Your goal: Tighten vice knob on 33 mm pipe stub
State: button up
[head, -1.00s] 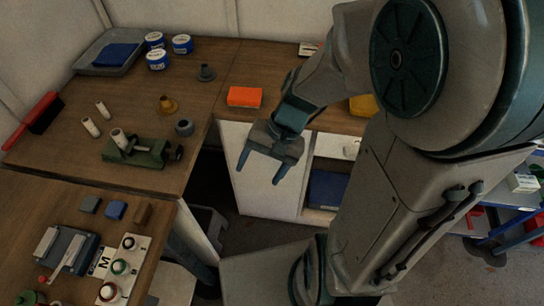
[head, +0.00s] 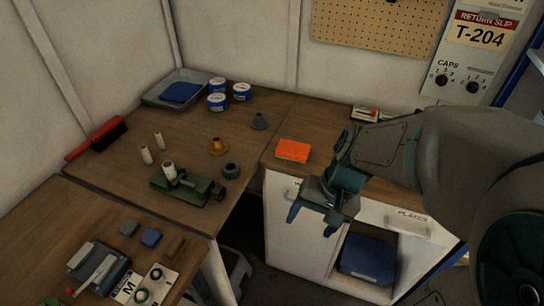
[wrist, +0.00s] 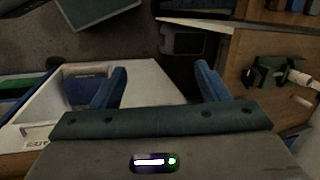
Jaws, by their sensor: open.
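The green vice (head: 193,192) sits on the wooden bench at the left, and it also shows at the right of the wrist view (wrist: 266,74). A white pipe stub (head: 170,171) stands tilted at the vice; I cannot tell how firmly it is clamped. The vice's dark knob (head: 218,192) is at its right end. Two more white pipe stubs (head: 146,154) (head: 159,141) stand on the bench behind it. I cannot read their sizes. My gripper (head: 311,226) is open and empty, pointing down, right of the vice and apart from it, in front of the cabinet.
Blue-white tubs (head: 217,102), a grey tray (head: 160,99) and a red brush (head: 97,138) lie farther back. An orange box (head: 293,150) is on the right bench. The near bench holds a grey device (head: 97,266).

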jog(key=w+d+f+n+t+h+b, duration=0.1)
jog(key=w+d+f+n+t+b, duration=0.25)
jog(key=w+f, duration=0.4)
jog(key=w+d+f+n+t+h+b, duration=0.2)
jog(key=w+d+f+n+t+b, duration=0.15)
jog(key=w+f, duration=0.35)
jog(key=n+y+b, duration=0.5)
jog(key=n+y, duration=0.6)
jog(key=y, duration=0.5)
send_near(223, 194)
jog(key=p+x, duration=0.1)
jog(key=x, duration=0.9)
jog(key=shift+a+r+p, duration=0.1)
jog(key=shift+a+p, duration=0.2)
jog(key=shift+a, duration=0.05)
jog(key=shift+w, duration=0.1)
jog(key=c, duration=1)
